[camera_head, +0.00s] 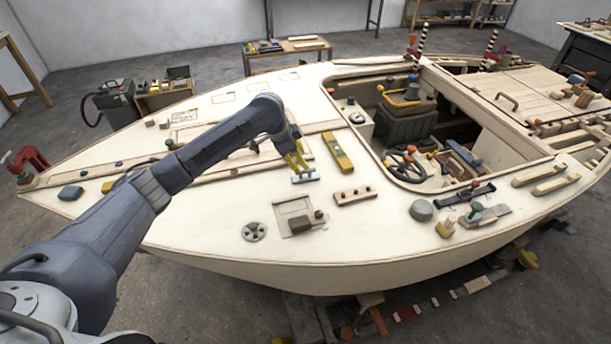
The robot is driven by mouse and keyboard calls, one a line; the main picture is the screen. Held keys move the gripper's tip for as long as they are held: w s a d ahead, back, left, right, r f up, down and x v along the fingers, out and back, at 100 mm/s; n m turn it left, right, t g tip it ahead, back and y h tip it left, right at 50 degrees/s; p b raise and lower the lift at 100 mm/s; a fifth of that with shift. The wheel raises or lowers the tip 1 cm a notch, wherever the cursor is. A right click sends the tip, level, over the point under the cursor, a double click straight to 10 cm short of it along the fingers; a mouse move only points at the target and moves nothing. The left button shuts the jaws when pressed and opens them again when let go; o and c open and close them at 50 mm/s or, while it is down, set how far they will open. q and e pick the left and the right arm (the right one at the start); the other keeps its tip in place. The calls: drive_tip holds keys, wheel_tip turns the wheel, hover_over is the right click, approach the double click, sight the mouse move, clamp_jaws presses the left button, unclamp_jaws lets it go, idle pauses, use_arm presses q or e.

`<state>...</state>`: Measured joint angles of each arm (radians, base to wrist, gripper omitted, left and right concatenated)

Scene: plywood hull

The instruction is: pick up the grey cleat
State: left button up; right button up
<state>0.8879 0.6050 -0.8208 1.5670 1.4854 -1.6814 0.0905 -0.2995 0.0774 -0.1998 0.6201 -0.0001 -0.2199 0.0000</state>
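A small blue-grey cleat (305,176) lies on the pale plywood deck, near the middle of the view. My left arm reaches in from the left, and its gripper (297,167) points down at the cleat. Its two yellow fingers show a narrow gap between them, and their tips are right at or just above the cleat's far side. I cannot tell whether they touch it. The cleat appears to rest on the deck. My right gripper is not in view.
A yellow spirit level (338,152) lies close to the right of the gripper. A wooden strip with knobs (355,196), a grey rectangular plate (299,217) and a round vent (254,231) lie nearer. The open cockpit (408,125) is further right. Bare deck lies left of the plate.

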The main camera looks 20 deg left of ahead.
sight(308, 171)
use_arm(q)
drive_tip(key=shift+x, duration=4.5)
drive_tip(key=shift+d, duration=0.15)
drive_tip(key=shift+c, duration=0.4)
drive_tip(key=shift+r, duration=0.1)
clamp_jaws()
